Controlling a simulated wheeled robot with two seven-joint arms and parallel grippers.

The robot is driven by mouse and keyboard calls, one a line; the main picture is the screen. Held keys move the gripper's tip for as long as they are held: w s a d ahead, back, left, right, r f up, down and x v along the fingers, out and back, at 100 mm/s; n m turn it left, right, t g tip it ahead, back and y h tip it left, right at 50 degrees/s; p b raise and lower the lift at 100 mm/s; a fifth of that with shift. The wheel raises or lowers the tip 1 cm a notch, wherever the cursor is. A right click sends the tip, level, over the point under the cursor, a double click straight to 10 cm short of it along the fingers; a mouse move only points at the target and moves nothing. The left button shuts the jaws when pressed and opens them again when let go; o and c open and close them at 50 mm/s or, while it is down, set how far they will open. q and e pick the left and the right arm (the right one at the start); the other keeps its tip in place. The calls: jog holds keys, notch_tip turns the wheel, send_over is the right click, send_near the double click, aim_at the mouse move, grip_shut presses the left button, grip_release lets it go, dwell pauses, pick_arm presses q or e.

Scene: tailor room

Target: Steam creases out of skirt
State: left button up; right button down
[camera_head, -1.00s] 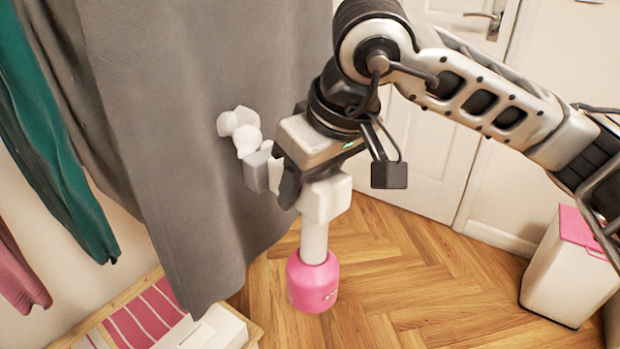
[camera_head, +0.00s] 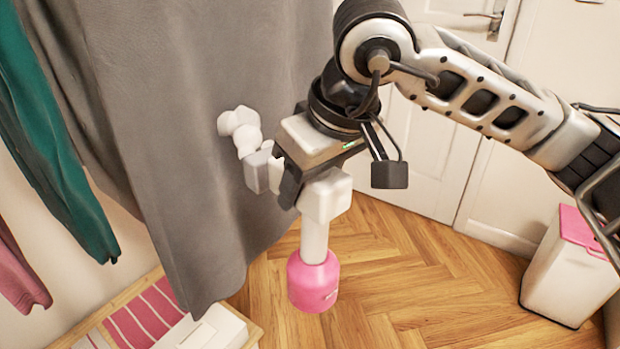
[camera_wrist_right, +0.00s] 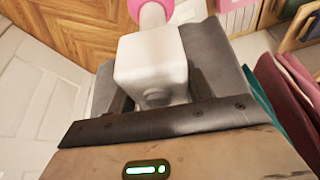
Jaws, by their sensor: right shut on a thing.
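The grey skirt (camera_head: 190,110) hangs at the left centre of the head view, its lower edge near the floor. My right gripper (camera_head: 285,180) is shut on a white steamer with a pink bottom (camera_head: 314,282). The steamer's white body also shows between the fingers in the right wrist view (camera_wrist_right: 150,62). White puffs of steam (camera_head: 240,128) stand between the steamer's head (camera_head: 257,172) and the skirt. The head is close to the cloth; I cannot tell if they touch. The left gripper is not in view.
A teal garment (camera_head: 50,150) and a pink one (camera_head: 20,270) hang at the left. A low wooden piece (camera_head: 125,300) with pink-striped cloth and a white box (camera_head: 205,330) stands below. A white bin with pink lid (camera_head: 570,265) stands at the right. The wooden floor (camera_head: 420,280) is clear.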

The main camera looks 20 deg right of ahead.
jog(key=shift+r, duration=0.1)
jog(key=shift+s+d+b, duration=0.3)
jog(key=shift+s+d, duration=0.1)
jog(key=shift+s, duration=0.1)
jog(key=s+d+b, duration=0.3)
jog(key=s+d, duration=0.3)
jog(key=s, duration=0.3)
jog(key=shift+d+b, duration=0.3)
jog(key=shift+d, duration=0.05)
dwell(1.1)
